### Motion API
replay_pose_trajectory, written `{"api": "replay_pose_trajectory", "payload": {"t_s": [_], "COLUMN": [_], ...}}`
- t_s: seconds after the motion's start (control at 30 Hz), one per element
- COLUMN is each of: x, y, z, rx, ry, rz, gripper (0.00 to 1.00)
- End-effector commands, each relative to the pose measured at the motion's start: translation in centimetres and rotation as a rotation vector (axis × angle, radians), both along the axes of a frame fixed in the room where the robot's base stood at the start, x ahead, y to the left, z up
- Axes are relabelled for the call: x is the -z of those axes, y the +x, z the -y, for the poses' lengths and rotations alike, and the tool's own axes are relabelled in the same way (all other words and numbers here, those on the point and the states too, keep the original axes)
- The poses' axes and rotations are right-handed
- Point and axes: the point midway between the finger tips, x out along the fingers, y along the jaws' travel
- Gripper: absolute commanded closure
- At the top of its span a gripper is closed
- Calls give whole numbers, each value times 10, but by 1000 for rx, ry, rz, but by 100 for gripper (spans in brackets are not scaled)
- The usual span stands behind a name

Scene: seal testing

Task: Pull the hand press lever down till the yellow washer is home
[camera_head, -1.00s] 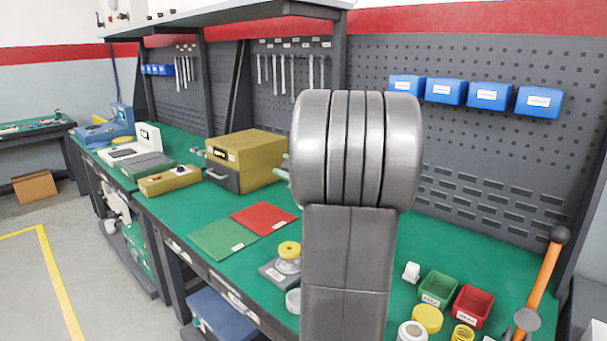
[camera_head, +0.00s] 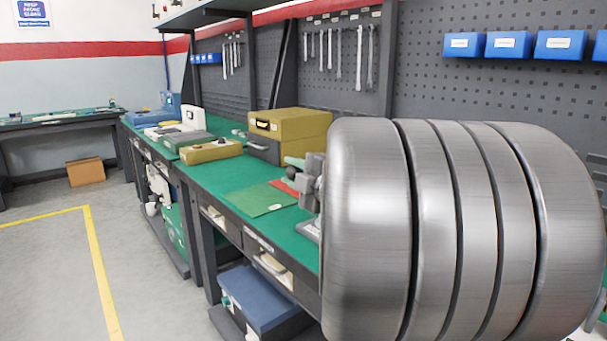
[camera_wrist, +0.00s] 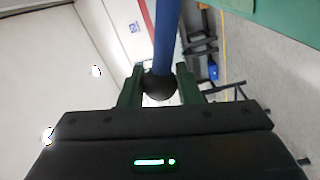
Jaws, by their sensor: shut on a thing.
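In the wrist view my gripper (camera_wrist: 159,86) has its green fingers closed on either side of a black ball knob (camera_wrist: 159,88). The knob sits at the end of a blue lever (camera_wrist: 167,35), which runs up out of the picture. In the head view my arm covers the right half, hiding most of the work area. A small green piece and a dark round shape show at the arm's left edge, too small to identify surely. The yellow washer and the press body cannot be made out in either current view.
The green-topped bench (camera_head: 222,178) runs away to the left. It carries a green mat (camera_head: 258,199), a yellow-brown box (camera_head: 300,128) and a smaller instrument (camera_head: 210,151). Blue bins (camera_head: 508,45) hang on the pegboard.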

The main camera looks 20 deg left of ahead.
Motion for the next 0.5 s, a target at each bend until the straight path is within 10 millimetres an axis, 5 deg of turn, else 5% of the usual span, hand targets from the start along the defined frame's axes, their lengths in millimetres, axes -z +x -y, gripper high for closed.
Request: {"api": "replay_pose_trajectory", "payload": {"t_s": [0.2,0.5], "x": [29,42], "y": [-7,-10], "z": [-5,-7], "rx": [-1,1], "ry": [-19,-19], "rz": [27,24], "gripper": [100,100]}}
